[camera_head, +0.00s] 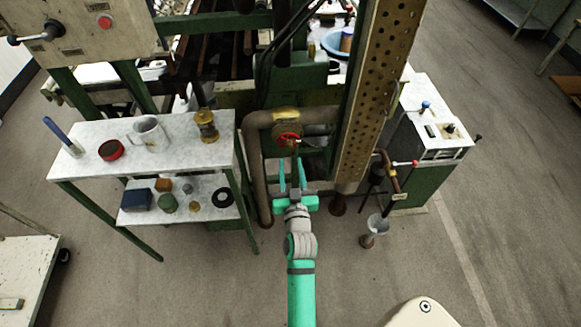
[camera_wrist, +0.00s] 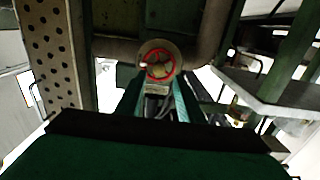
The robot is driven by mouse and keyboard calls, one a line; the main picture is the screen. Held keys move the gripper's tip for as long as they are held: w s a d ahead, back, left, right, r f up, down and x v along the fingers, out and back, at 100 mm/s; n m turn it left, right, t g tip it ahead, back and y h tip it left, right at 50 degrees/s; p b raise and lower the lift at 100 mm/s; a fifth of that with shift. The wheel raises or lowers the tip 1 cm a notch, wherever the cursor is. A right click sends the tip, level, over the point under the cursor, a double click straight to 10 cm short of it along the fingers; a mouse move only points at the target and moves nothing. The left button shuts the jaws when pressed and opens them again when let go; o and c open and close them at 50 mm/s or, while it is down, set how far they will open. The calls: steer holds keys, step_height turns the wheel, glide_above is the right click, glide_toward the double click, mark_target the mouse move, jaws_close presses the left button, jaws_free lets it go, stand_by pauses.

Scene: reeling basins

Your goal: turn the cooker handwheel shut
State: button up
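The red cooker handwheel (camera_head: 288,138) sits on a brownish pipe fitting at the machine's front, right of the shelf table. In the wrist view the handwheel (camera_wrist: 160,64) faces me as a red rim with spokes and a small pale spot at its left. My gripper (camera_head: 292,164) points at it from the near side, a little short of it. Its two green fingers are apart with nothing held between them. In the wrist view my gripper (camera_wrist: 158,92) has a finger on either side, below the wheel. I see no contact with the wheel.
A thick pipe (camera_head: 252,165) bends down left of the wheel. A perforated column (camera_head: 375,90) rises at right. The shelf table (camera_head: 185,160) at left bears a mug, tins and a brass piece. A cabinet (camera_head: 430,120) stands right. The near floor is mostly open.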

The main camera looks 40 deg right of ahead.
mark_target(289, 148)
steer(key=shift+x, duration=3.6)
steer(key=shift+r, duration=0.1)
steer(key=shift+c, duration=0.6)
